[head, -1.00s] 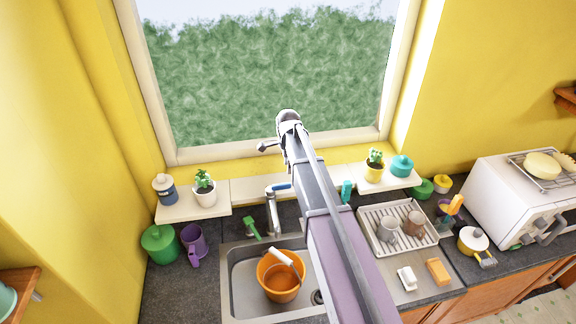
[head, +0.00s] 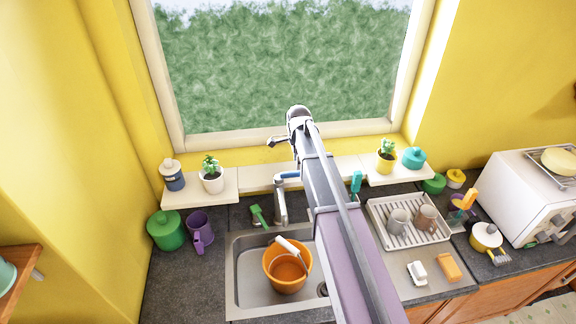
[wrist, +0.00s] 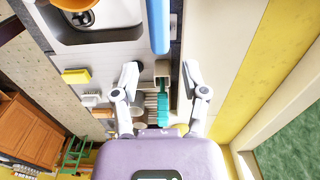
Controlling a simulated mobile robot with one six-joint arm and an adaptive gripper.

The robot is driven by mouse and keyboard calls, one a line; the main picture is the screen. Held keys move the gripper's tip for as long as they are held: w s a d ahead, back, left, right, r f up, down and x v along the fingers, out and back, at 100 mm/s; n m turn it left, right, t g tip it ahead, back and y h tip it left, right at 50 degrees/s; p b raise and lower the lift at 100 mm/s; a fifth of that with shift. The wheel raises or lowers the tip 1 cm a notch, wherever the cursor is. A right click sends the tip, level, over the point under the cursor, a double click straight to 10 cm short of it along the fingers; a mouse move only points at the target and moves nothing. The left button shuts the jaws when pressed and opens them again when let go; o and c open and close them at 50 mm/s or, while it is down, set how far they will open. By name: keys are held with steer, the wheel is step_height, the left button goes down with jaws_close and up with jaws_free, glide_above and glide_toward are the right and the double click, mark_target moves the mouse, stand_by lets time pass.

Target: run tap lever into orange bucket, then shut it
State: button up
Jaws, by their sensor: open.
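The orange bucket (head: 271,277) stands in the sink below the tap, its white handle grip leaning over the rim. Its edge also shows at the top left of the wrist view (wrist: 91,4). The metal tap (head: 280,205) rises behind the sink, and its blue lever (head: 287,175) is partly hidden by my arm. In the wrist view the blue lever (wrist: 158,25) is at the top, beyond my fingertips and not between them. My gripper (wrist: 161,72) is open and empty. In the head view my gripper (head: 280,141) is in front of the window sill. No water stream is visible.
A dish rack (head: 410,240) with mugs stands right of the sink (head: 238,300). Plants and small pots sit on the ledge (head: 235,182) behind. A green brush (head: 257,215) is beside the tap. A green pot (head: 165,232) and a purple mug (head: 200,230) stand at left.

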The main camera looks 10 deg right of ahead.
steer(key=shift+f+b, duration=1.6)
steer(key=shift+f, duration=0.2)
steer(key=shift+f+b, duration=0.6)
